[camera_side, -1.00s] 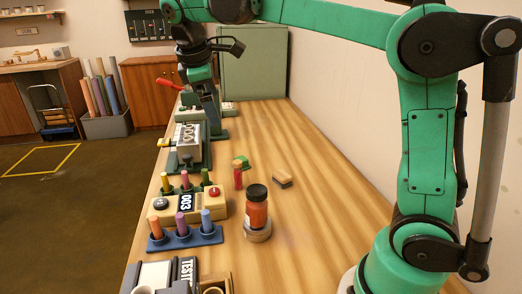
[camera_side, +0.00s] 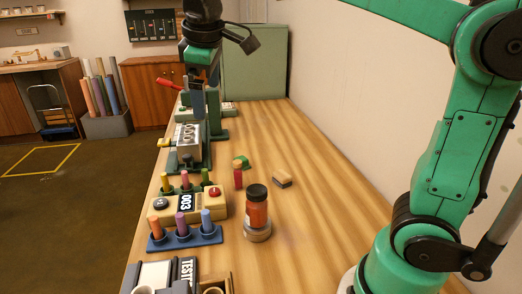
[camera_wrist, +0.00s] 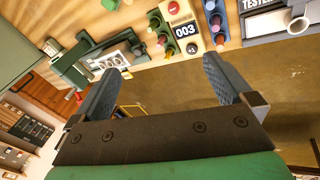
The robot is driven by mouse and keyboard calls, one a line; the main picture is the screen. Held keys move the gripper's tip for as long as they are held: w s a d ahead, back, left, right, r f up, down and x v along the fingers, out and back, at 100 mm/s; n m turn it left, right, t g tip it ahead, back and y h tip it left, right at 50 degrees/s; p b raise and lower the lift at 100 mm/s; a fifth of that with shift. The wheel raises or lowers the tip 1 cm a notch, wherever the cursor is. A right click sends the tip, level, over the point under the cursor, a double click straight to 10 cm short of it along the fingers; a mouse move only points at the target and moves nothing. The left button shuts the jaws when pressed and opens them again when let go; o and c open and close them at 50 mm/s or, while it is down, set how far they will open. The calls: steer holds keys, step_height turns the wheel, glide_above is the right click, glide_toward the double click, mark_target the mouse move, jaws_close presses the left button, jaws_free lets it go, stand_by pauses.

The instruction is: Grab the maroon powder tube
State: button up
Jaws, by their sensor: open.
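Tubes stand upright in two racks. The front blue rack (camera_side: 186,240) holds an orange tube (camera_side: 155,228), a purple tube (camera_side: 181,223) and a blue tube (camera_side: 206,220). The rack behind it holds a yellow tube (camera_side: 169,187), a red tube (camera_side: 185,180) and a green tube (camera_side: 205,177). I cannot tell for sure which is the maroon one. My gripper (camera_side: 198,103) hangs open, above and beyond both racks, over the far part of the table. In the wrist view, my open jaws (camera_wrist: 163,68) have nothing between them, and the racks lie beyond the fingertips.
A beige device marked 003 (camera_side: 203,207) stands between the racks.

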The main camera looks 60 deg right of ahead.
steer(key=s+f+m+t+y, duration=0.1)
steer(key=s+f+m, duration=0.1)
steer(key=f, duration=0.2)
steer(key=s+f+m+t, duration=0.1)
steer(key=s+f, duration=0.2)
steer(key=f, duration=0.2)
steer(key=s+a+f+m+t+y, duration=0.1)
steer(key=s+f+m, duration=0.1)
steer(key=f, duration=0.3)
steer(key=shift+s+m+t+y, duration=0.3)
steer(key=shift+s, duration=0.1)
steer(key=shift+c, duration=0.7)
steer(key=shift+s+a+f, duration=0.1)
steer(key=shift+s+f, duration=0.05)
steer(key=shift+f, duration=0.1)
steer(key=c, duration=0.3)
steer(key=shift+c, duration=0.2)
